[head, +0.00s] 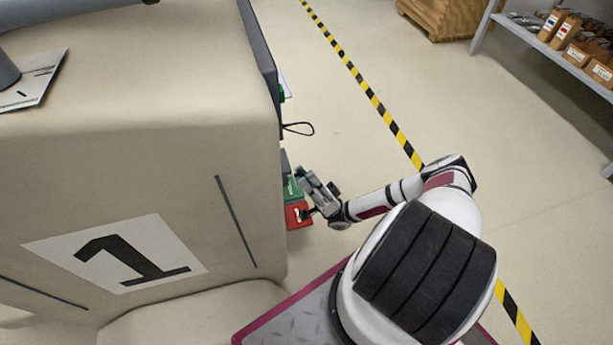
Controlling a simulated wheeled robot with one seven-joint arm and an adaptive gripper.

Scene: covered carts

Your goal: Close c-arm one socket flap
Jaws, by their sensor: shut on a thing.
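The cart marked 1 (190,190) stands under a beige cover at the left in the head view. On its right side, low down, are a green socket (292,189) and a red socket (298,215) just below it. My gripper (303,178) reaches in from the right, with its fingers beside the green socket. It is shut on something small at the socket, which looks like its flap. The fingers hide most of that piece, so the flap's angle cannot be told.
A dark cable loop (299,129) hangs from the cart's side above the sockets. A yellow and black floor stripe (375,100) runs behind my arm. A wooden crate (445,15) and a shelf with boxes (570,45) stand at the upper right. Floor between is clear.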

